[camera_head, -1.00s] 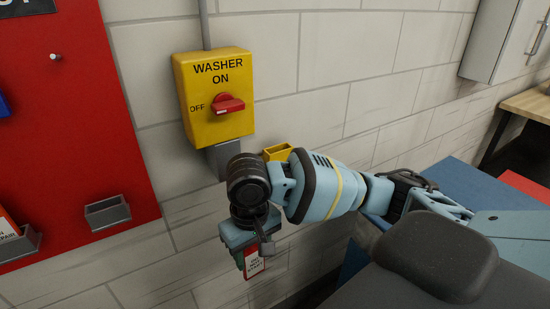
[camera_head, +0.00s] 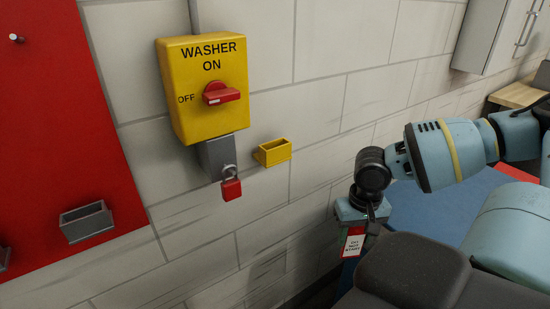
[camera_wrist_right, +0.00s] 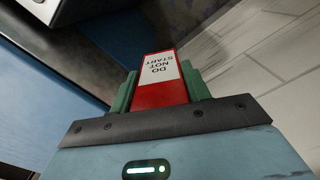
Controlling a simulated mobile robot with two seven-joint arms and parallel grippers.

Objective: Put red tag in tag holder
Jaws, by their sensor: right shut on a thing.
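The red tag (camera_head: 353,243), with a white "DO NOT START" label, is held in my right gripper (camera_head: 358,228). In the right wrist view the red tag (camera_wrist_right: 164,78) stands out between the green fingertips of the gripper (camera_wrist_right: 165,92), which is shut on it. A small yellow open-topped holder (camera_head: 273,152) is fixed to the wall, left of and above the gripper, well apart from it. It looks empty. My left gripper is not in view.
A yellow washer switch box (camera_head: 203,120) is on the wall with a red knob (camera_head: 220,94). A red padlock (camera_head: 231,189) hangs below it. A red board (camera_head: 60,120) with a grey holder (camera_head: 87,222) is at left. A blue surface (camera_head: 430,215) lies behind my right arm.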

